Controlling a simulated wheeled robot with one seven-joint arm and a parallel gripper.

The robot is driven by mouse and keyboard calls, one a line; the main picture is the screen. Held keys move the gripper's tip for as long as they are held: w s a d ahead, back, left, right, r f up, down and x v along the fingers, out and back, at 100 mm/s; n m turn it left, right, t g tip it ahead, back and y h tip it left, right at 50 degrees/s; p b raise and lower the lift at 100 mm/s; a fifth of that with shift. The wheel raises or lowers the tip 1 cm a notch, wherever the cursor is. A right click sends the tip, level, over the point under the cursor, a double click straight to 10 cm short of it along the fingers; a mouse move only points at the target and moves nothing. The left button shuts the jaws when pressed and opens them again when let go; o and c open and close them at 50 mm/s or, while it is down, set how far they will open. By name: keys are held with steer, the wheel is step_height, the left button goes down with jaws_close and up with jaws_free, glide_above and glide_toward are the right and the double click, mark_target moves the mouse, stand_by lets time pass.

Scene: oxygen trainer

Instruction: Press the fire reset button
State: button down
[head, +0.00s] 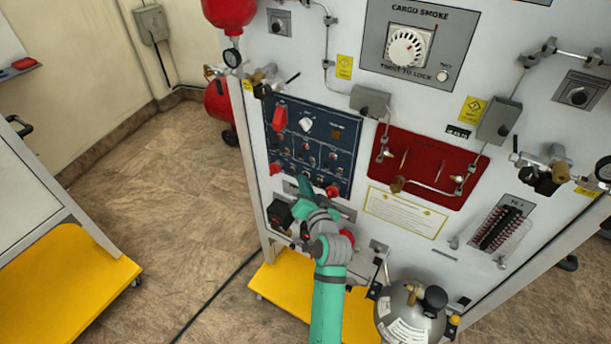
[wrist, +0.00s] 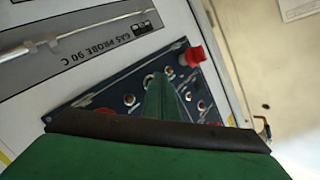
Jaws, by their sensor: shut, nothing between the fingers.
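The dark blue control panel (head: 345,130) is on the left of the white trainer board, with a red guard, a white knob (head: 306,124) and several small switches. Its labels are too small to read, so I cannot tell which control is the fire reset button. My gripper (head: 303,183) is shut and empty at the panel's lower edge and hides part of it. In the wrist view the panel (wrist: 90,98) appears upside down, with a red knob (wrist: 194,55) at its corner. The shut green fingers (wrist: 163,92) overlap the panel's lower controls; I cannot tell whether they touch.
A metal gas probe (wrist: 75,38) lies along the board beside the panel in the wrist view. A red recessed plate (head: 425,150) with pipes is right of the panel. A grey cylinder (head: 410,315) stands below right.

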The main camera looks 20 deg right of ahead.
steer(key=shift+s+a, duration=0.4)
steer(key=shift+a, duration=0.1)
steer(key=shift+s+a, duration=0.8)
steer(key=shift+a, duration=0.2)
steer(key=shift+s+a, duration=0.75)
steer(key=shift+a, duration=0.2)
steer(key=s+a+f+n, duration=0.2)
steer(key=s+a+f, duration=0.4)
steer(key=s, duration=0.4)
steer(key=s+a+f+n, duration=0.1)
steer(key=s+a+f, duration=0.45)
steer(key=s, duration=0.45)
steer(key=s+a+r+n+y, duration=0.1)
steer(key=s+a+r+n, duration=0.1)
steer(key=s, duration=0.9)
steer(key=s+a+r+n+y, duration=0.1)
steer(key=s+a+n, duration=0.2)
steer(key=s, duration=0.9)
steer(key=shift+a+r+n+g, duration=0.4)
steer(key=shift+a, duration=0.75)
